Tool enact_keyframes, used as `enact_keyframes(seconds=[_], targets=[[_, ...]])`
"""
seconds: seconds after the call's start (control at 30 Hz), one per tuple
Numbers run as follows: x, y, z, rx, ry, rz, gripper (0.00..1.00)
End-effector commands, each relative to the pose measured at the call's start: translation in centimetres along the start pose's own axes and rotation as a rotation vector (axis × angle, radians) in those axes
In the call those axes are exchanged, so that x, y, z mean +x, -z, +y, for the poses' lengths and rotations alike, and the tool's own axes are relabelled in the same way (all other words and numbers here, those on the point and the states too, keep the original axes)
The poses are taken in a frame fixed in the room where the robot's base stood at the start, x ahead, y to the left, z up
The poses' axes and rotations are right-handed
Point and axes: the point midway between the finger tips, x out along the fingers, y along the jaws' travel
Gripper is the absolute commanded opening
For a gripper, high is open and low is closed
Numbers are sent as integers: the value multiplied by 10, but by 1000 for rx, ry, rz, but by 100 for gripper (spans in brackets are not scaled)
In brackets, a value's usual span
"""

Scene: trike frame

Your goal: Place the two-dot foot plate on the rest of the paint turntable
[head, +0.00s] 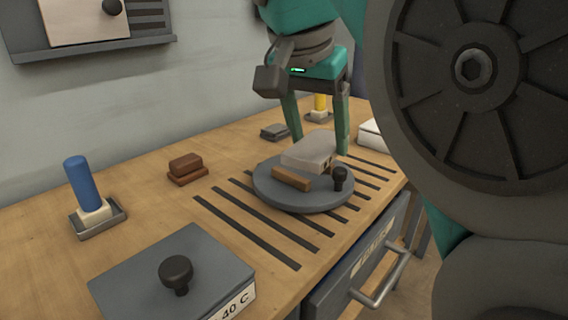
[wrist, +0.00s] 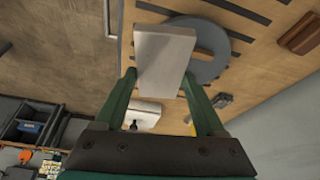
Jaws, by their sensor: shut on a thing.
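Dark slats (head: 262,225) run under the turntable. A grey box with a knob (head: 170,275) stands at the front. A blue-handled item (head: 82,185) and brown blocks (head: 186,168) are to the left. A yellow-topped item (head: 320,104) and a white box (head: 372,135) are behind.

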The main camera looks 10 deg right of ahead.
Motion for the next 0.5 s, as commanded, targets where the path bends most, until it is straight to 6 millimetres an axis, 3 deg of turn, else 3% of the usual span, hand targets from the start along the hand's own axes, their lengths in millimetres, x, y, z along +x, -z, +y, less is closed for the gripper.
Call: enact_keyframes(seconds=[0.1, 0.23, 0.37, 0.5], targets=[[3, -12, 36, 74, -26, 5, 0], [6, -22, 61, 132, -47, 10, 0], [9, -25, 72, 159, -61, 11, 0], [14, -20, 64, 164, -63, 11, 0]])
